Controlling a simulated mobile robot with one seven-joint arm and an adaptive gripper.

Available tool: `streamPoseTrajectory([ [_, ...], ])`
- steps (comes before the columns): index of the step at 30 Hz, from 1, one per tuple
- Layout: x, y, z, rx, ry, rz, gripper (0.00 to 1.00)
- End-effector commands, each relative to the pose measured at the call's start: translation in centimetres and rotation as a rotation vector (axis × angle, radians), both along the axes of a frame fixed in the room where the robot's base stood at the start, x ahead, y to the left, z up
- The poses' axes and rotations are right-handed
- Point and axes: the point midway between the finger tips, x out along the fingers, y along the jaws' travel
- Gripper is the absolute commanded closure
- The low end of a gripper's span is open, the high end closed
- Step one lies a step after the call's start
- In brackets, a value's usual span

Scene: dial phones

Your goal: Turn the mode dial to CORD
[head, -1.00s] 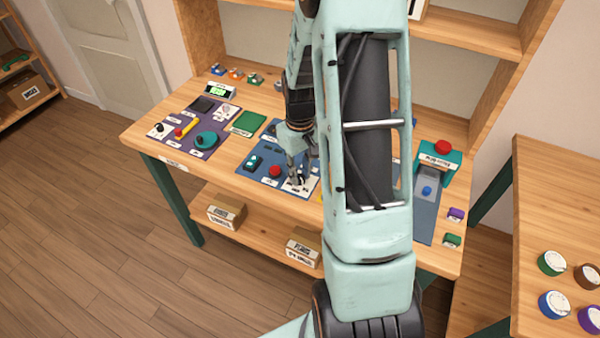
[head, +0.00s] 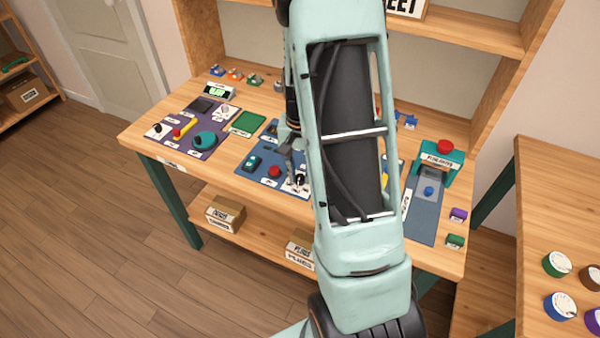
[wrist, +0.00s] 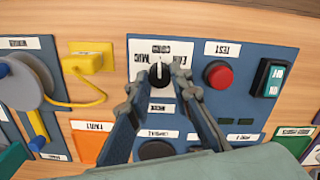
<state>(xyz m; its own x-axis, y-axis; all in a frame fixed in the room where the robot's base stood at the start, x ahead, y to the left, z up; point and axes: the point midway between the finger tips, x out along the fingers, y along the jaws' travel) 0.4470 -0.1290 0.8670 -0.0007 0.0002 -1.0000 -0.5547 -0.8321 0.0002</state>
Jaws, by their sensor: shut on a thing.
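The mode dial (wrist: 159,75) is a black knob with a white pointer line, on a blue panel. In the wrist view the line points roughly to the top of the picture, toward a white label plate (wrist: 163,52) whose words, CORD among them, appear upside down. I cannot tell exactly which word it meets. My gripper (wrist: 159,86) has one finger on each side of the dial and is shut on it. In the head view the dial (head: 300,180) is small and partly beside my arm, and my gripper (head: 292,168) reaches down to it.
On the same panel are a red TEST button (wrist: 217,75) and a teal switch (wrist: 270,78). In the head view a purple panel (head: 195,130) is at left and a teal-framed red button (head: 445,147) at right.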

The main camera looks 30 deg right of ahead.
Motion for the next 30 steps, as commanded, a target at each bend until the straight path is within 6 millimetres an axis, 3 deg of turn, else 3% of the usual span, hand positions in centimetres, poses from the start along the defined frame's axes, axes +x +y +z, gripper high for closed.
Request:
streamPoseTrajectory([
  [23,0.07,-0.02,0.07,0.0,-0.002,-0.096,1.0],
  [24,0.08,-0.03,0.07,0.0,-0.002,-0.096,0.76],
  [28,0.06,-0.02,0.06,0.0,-0.001,-0.096,0.63],
  [30,0.04,-0.03,0.04,0.0,-0.001,-0.096,0.63],
])
